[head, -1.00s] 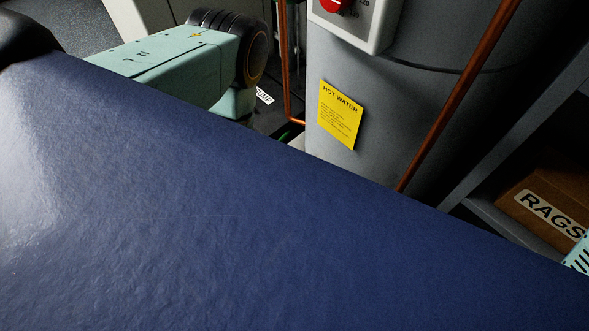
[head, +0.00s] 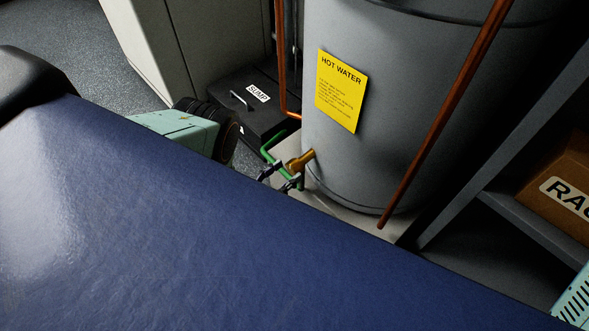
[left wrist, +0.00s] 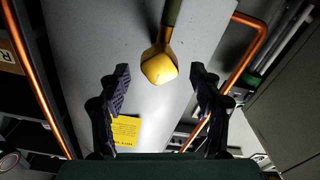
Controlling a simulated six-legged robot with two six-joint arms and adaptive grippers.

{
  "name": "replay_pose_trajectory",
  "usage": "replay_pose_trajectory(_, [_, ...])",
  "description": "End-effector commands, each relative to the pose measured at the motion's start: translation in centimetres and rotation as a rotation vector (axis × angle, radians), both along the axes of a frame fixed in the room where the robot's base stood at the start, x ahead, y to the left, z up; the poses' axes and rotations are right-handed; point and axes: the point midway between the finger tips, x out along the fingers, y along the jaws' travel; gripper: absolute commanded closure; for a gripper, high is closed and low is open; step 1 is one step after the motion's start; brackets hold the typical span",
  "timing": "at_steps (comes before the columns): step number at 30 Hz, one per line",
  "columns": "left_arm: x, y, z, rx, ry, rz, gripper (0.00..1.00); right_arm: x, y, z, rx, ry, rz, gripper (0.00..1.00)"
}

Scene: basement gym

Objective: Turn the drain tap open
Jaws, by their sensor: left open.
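The drain tap (head: 300,160) is a brass fitting low on the side of the grey water tank (head: 400,110). In the left wrist view the brass tap (left wrist: 159,67) shows a blunt, square end with a darker olive bar running up from it. My left gripper (head: 287,174) is open just in front of the tap. In the left wrist view its two dark fingers stand on either side of the tap's end, with gaps on both sides and no contact visible. In the head view, the blue surface partly hides my left arm. My right gripper is not in view.
A green piece (head: 267,148) runs beside the tap. A copper pipe (head: 282,70) stands left of the tank, another (head: 445,120) crosses its right front. A black sump box (head: 250,100) lies behind left. A blue padded surface (head: 200,230) fills the foreground.

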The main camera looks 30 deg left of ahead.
Motion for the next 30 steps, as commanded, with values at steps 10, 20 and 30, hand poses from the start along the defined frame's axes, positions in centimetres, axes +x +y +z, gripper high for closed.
replay_pose_trajectory(10, [3.2,-1.4,-0.1,0.000,0.002,-0.001,0.35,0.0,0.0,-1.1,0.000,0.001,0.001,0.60])
replay_pose_trajectory(20, [3.2,-1.4,0.0,0.000,0.002,0.000,0.41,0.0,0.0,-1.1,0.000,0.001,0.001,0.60])
replay_pose_trajectory(30, [3.2,-1.4,0.0,0.000,0.002,0.000,0.70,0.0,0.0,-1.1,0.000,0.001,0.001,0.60])
